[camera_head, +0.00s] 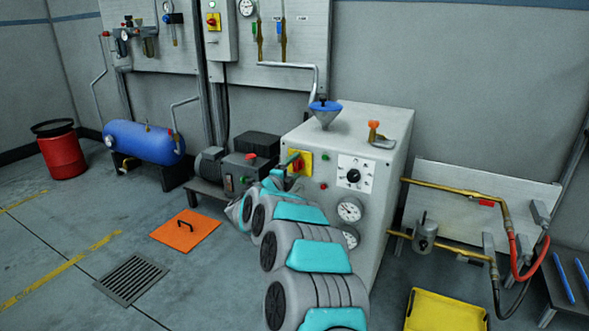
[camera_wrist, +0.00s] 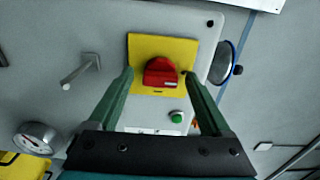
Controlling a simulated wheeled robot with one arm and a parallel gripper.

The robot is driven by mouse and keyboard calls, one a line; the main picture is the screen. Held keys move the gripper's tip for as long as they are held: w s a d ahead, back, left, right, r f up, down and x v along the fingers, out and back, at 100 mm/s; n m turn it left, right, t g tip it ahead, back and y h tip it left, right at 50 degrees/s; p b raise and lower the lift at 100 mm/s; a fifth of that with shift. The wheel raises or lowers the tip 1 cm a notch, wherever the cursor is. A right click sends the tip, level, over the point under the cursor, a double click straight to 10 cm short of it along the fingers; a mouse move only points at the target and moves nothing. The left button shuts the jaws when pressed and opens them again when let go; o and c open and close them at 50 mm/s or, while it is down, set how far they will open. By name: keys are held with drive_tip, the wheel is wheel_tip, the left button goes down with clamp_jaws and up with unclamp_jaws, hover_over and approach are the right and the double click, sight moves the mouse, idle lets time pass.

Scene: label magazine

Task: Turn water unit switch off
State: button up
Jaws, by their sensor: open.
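A red rotary switch (camera_wrist: 160,72) on a square yellow plate (camera_wrist: 148,45) is in the middle of the wrist view. My gripper (camera_wrist: 157,74) is open, one green finger on each side of the switch. I cannot tell whether the fingers touch it, or whether it stands at on or off. In the head view the yellow plate (camera_head: 305,158) is at the upper left of the grey cabinet's (camera_head: 380,125) front. My gripper (camera_head: 292,166) is at this plate and hides most of the switch.
A green button (camera_wrist: 177,117) is close to the plate. A funnel with a blue rim (camera_head: 325,106) and an orange-topped valve (camera_head: 375,130) stand on the cabinet. A dial (camera_head: 353,175) and gauges (camera_head: 349,210) are on its front. A yellow tray (camera_head: 445,312) lies on the floor at right.

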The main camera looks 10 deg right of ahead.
drive_tip(key=v, duration=0.7)
drive_tip(key=shift+b, duration=0.35)
drive_tip(key=shift+s+a, duration=0.1)
drive_tip(key=s+a+r+n+t+y, duration=0.1)
drive_tip(key=s+a+r+n+y, duration=0.1)
drive_tip(key=a+r+n+y, duration=0.6)
drive_tip(key=s+a+f+n+g+y, duration=0.1)
drive_tip(key=s+a+n+g+y, duration=0.1)
drive_tip(key=s+a+n+y, duration=0.4)
drive_tip(key=s+a+f+n+g+y, duration=0.1)
drive_tip(key=s+a+n+g+y, duration=0.2)
drive_tip(key=s, duration=0.5)
drive_tip(key=s+d+f+n+g+h, duration=0.2)
drive_tip(key=s+d+f+g, duration=0.2)
drive_tip(key=s, duration=1.1)
drive_tip(key=s+d+f+n+g+h, duration=0.2)
drive_tip(key=s+d, duration=0.8)
drive_tip(key=s, duration=0.5)
drive_tip(key=s+d+f+n+g+h, duration=0.2)
drive_tip(key=s+d+f+n+g, duration=0.2)
drive_tip(key=s, duration=1.2)
drive_tip(key=d+f+g, duration=0.1)
drive_tip(key=d+g, duration=0.1)
drive_tip(key=d, duration=0.1)
drive_tip(key=shift+d+f, duration=0.35)
drive_tip(key=shift+d, duration=0.05)
